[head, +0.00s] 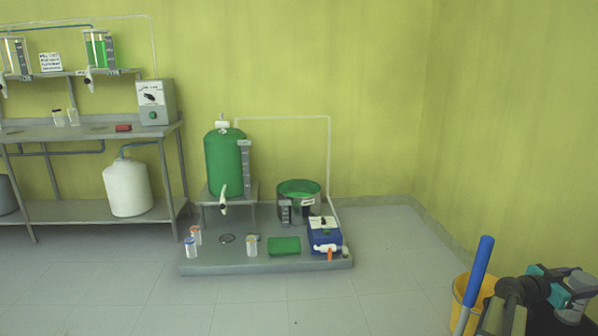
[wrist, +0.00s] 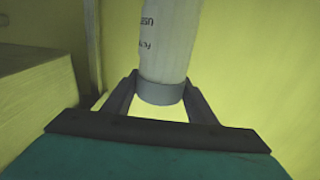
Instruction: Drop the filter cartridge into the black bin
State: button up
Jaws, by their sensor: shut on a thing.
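The filter cartridge (wrist: 167,45) is a white cylinder with dark lettering and a grey end cap, seen close up in the wrist view. My gripper (wrist: 160,84) is shut on it, with one finger on each side of the grey cap. Its far end runs out of the top of the wrist view. In the head view a pale grey cylinder, apparently the cartridge (head: 580,282), shows at my gripper at the lower right, off the floor. I see no clearly black bin in either view.
A yellow bucket (head: 460,296) with a blue-handled tool (head: 478,270) stands beside my arm. A low grey platform (head: 220,266) carries a green tank (head: 224,165), a green-topped vessel (head: 298,188) and a blue pump (head: 325,236). A metal bench stands left. Floor between platform and bucket is clear.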

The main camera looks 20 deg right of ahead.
jog(key=shift+f, duration=1.9)
